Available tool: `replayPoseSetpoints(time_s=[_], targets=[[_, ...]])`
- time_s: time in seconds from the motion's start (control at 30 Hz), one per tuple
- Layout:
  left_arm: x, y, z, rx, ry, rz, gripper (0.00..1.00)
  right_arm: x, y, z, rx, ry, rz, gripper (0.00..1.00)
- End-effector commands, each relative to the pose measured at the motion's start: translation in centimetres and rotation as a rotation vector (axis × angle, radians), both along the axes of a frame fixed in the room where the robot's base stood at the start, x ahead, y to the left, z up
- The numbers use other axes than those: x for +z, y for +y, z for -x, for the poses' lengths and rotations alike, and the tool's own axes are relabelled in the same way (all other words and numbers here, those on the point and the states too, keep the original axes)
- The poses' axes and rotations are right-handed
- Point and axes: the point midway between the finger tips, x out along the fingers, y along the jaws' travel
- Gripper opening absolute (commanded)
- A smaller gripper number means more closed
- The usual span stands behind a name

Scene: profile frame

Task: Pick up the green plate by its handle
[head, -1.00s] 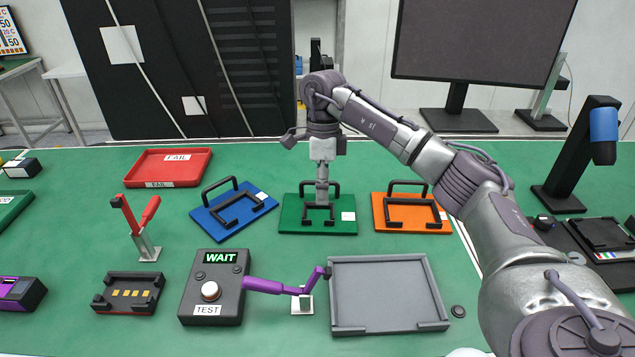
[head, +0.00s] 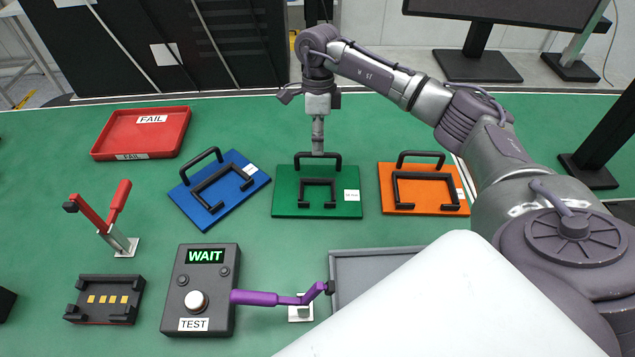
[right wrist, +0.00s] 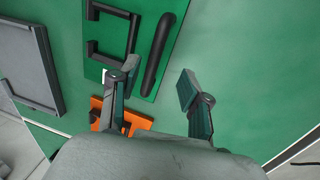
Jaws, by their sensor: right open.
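The green plate (head: 287,203) lies flat on the green table, between a blue plate and an orange plate. Its black handle (head: 334,160) stands along its far edge, and a black U-shaped frame (head: 318,182) lies on its middle. My right gripper (head: 318,149) points down at the handle's far side in the head view; its fingertips are hard to make out there. In the right wrist view, the open fingers (right wrist: 158,74) appear either side of the handle's near end (right wrist: 163,50). Whether they touch it I cannot tell. My left gripper is out of view.
The blue plate (head: 236,181) and orange plate (head: 434,206) have similar black handles. A red FAIL tray (head: 178,137) is at the back left. A test box (head: 210,273) and purple lever (head: 255,298) stand in front. A grey tray (head: 365,262) is partly hidden.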

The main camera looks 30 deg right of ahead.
Motion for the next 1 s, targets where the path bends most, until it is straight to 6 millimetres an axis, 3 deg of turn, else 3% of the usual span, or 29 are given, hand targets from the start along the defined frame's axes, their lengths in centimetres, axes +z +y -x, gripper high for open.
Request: replayPoseSetpoints(time_s=[0.27, 0.53, 0.83, 1.0], targets=[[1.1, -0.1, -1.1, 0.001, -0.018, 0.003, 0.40, -2.1, 0.3, 0.5, 0.001, 0.003, 0.000, 0.47], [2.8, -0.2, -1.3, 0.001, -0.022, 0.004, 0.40, -5.8, 0.6, 1.2, 0.000, 0.001, 0.000, 0.47], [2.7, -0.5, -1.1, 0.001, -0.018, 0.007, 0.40, -6.5, 0.7, 1.2, 0.001, -0.001, 0.000, 0.47], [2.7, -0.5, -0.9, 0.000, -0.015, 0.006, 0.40, -6.5, 0.7, 1.2, 0.001, -0.001, 0.000, 0.18]])
